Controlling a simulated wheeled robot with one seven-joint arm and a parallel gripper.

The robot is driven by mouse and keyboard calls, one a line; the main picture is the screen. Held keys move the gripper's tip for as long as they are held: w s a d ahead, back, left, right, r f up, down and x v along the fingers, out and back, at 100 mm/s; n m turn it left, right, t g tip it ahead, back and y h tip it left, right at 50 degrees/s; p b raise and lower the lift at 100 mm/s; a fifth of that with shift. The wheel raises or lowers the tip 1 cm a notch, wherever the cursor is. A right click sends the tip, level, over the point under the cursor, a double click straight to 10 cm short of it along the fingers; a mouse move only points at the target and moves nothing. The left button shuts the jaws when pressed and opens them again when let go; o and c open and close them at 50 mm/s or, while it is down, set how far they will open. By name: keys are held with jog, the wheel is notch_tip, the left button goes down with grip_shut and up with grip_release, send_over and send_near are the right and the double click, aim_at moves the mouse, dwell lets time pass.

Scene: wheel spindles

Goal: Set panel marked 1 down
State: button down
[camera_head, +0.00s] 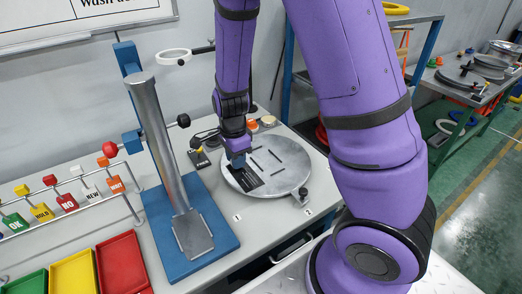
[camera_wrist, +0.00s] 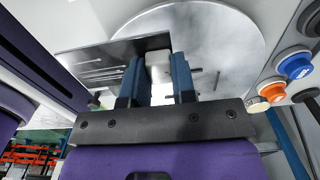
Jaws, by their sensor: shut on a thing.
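My gripper (camera_head: 238,160) is over the left part of a round grey metal disc (camera_head: 288,165) on the workbench. In the wrist view, the blue fingers of my gripper (camera_wrist: 157,85) are shut on a pale block-like grip (camera_wrist: 158,64). A shiny flat panel (camera_wrist: 100,62) lies around and left of that grip, over the disc (camera_wrist: 225,45). In the head view the panel (camera_head: 245,181) looks like a dark rectangle just below the fingers. I cannot tell whether it touches the disc. Small labels 1 (camera_head: 237,218) and 2 (camera_head: 308,212) are on the bench; no number shows on the panel.
A slanted metal post on a blue base (camera_head: 220,243) stands left of the disc. Further left are red (camera_head: 123,263), yellow (camera_head: 74,272) and green trays and a rail of coloured tags. Blue (camera_wrist: 294,66) and orange (camera_wrist: 274,88) round parts sit beside the disc.

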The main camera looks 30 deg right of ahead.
send_over(258, 152)
jog(key=shift+s+f, duration=0.1)
jog(key=shift+f, duration=2.25)
jog(key=shift+f, duration=0.1)
jog(key=c, duration=1)
grip_release()
jog(key=shift+o, duration=0.3)
